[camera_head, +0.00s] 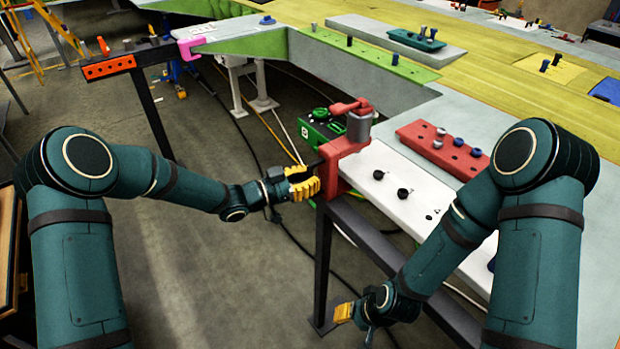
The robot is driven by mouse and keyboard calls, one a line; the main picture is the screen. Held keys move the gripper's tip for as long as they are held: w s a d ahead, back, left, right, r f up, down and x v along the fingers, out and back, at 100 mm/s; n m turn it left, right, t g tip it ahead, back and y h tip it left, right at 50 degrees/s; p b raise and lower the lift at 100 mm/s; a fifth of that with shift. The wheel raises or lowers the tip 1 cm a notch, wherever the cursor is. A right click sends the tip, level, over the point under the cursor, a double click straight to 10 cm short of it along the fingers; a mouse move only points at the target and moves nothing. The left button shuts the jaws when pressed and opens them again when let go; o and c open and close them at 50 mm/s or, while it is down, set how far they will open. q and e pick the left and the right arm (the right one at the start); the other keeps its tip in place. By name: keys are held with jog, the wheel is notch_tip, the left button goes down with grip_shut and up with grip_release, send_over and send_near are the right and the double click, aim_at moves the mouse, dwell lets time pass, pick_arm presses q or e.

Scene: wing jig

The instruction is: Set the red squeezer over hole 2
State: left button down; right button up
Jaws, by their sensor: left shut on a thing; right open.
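The red squeezer (337,159), a C-shaped clamp body with a grey cylinder and a red top, stands upright at the far left end of the white strip (392,163). My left gripper (311,186) has its yellow fingers shut on the squeezer's near left side; the exact grip is partly hidden. The white strip has dark round fittings (403,194) and small holes (430,217) along it. The hole numbers are too small to read, and whatever lies under the squeezer is hidden. My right gripper (343,312) is open and empty, low beside the strip's supporting frame.
A red block with pegs (440,148) lies on the grey surface right of the strip. A green box (320,130) is behind the squeezer. A dark rail (372,238) runs along the strip's near edge. Cables cross the floor below.

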pick_arm(q)
jog(key=s+d+b, duration=0.3)
jog(key=s+d, duration=0.2)
jog(key=s, duration=0.2)
jog(key=c, duration=0.9)
grip_release()
jog(key=shift+c, duration=0.2)
jog(key=v, duration=1.2)
